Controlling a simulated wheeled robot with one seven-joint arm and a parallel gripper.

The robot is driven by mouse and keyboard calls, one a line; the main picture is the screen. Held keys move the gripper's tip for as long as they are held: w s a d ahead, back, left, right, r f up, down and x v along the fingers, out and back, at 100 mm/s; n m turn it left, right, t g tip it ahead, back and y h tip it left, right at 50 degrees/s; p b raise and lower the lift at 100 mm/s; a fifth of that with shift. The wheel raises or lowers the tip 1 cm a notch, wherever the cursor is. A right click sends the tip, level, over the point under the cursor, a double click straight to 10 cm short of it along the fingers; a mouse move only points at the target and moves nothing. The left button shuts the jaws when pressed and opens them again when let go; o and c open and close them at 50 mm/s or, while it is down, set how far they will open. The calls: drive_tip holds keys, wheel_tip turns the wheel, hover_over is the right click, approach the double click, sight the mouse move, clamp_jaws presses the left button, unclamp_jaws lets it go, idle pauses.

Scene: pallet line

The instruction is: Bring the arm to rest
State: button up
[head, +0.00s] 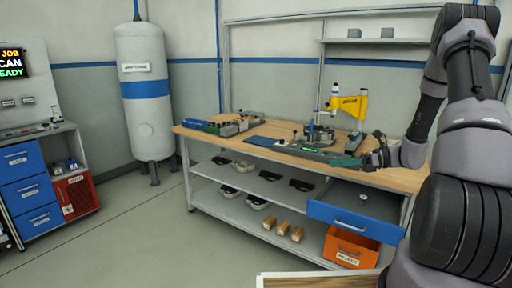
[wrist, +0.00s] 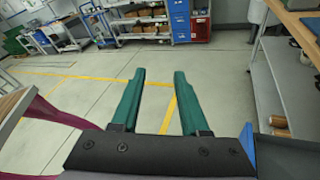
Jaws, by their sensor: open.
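My arm rises along the right side of the head view and bends over toward the workbench (head: 400,178). My gripper (head: 352,162) is near the bench's right part in that picture, with the open blue drawer (head: 358,212) below it. In the wrist view my gripper (wrist: 158,75) shows two green fingers spread apart, with only floor visible between them. Nothing is held. I cannot tell from the head view how far the fingers are from the bench top.
A yellow press (head: 348,105) and a tool tray (head: 240,122) stand on the bench. An orange bin (head: 350,248) sits under the drawer. A white tank (head: 146,95) and blue drawer cabinet (head: 27,190) are at left. The floor (head: 140,235) between is clear.

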drive_tip(key=s+a+r+n+t+h, duration=0.1)
drive_tip(key=s+r+n+t+h, duration=0.1)
drive_tip(key=s+r+n+h, duration=0.4)
drive_tip(key=s+a+r+n+t+h, duration=0.2)
drive_tip(key=s+r+n+h, duration=0.5)
drive_tip(key=s+r+n, duration=0.6)
drive_tip(key=s+r, duration=0.4)
drive_tip(key=r, duration=0.3)
drive_tip(key=shift+s+n, duration=0.3)
drive_tip(key=shift+n, duration=0.1)
